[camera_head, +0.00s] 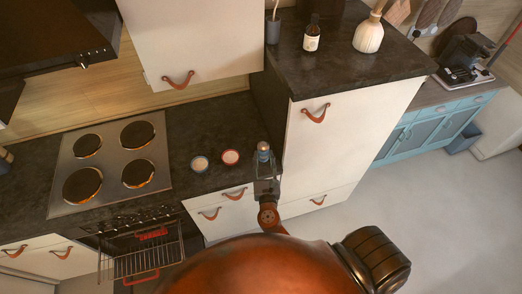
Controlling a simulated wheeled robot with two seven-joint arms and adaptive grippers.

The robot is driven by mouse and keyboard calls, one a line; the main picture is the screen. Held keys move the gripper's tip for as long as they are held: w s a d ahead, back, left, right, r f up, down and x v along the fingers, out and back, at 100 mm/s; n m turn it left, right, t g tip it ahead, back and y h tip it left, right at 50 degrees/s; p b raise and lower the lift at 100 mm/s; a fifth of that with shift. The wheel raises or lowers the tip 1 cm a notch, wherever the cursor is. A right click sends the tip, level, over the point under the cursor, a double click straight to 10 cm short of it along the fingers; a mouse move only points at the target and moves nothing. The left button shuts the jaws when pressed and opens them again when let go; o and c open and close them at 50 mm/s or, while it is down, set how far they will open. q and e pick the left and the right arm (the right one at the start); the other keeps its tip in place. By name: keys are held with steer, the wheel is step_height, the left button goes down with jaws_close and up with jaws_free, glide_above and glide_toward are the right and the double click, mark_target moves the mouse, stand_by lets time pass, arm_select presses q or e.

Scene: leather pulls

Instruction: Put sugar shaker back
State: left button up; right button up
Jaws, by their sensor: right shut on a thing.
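The sugar shaker (263,147) shows as a small, narrow shape with a copper-brown top and a pale body. My right gripper (265,165) is shut on it at the right end of the dark counter (205,125), close to the side of the tall white cabinet. The fingers hide the lower part of the shaker. I cannot tell whether the shaker touches the counter. My left gripper is out of view.
The tall cabinet (335,145) blocks the right side.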

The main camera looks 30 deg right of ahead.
steer(key=w+d+f+b, duration=0.1)
steer(key=w+f+b, duration=0.1)
steer(key=w, duration=0.1)
steer(key=w+d+f+b, duration=0.2)
steer(key=w+f+b, duration=0.1)
steer(key=w+d+f+b, duration=0.1)
steer(key=w+f+b, duration=0.1)
steer(key=w+f, duration=0.1)
steer(key=shift+w+d, duration=0.2)
steer(key=shift+w, duration=0.15)
steer(key=shift+w+d+f+b, duration=0.2)
steer(key=shift+w+f+b, duration=0.1)
steer(key=shift+b, duration=0.2)
steer(key=shift+w+d+f+b, duration=0.1)
steer(key=shift+w+f+b, duration=0.2)
steer(key=shift+b, duration=0.15)
step_height(320, 180, down, 3)
steer(key=b, duration=0.3)
steer(key=shift+f, duration=0.2)
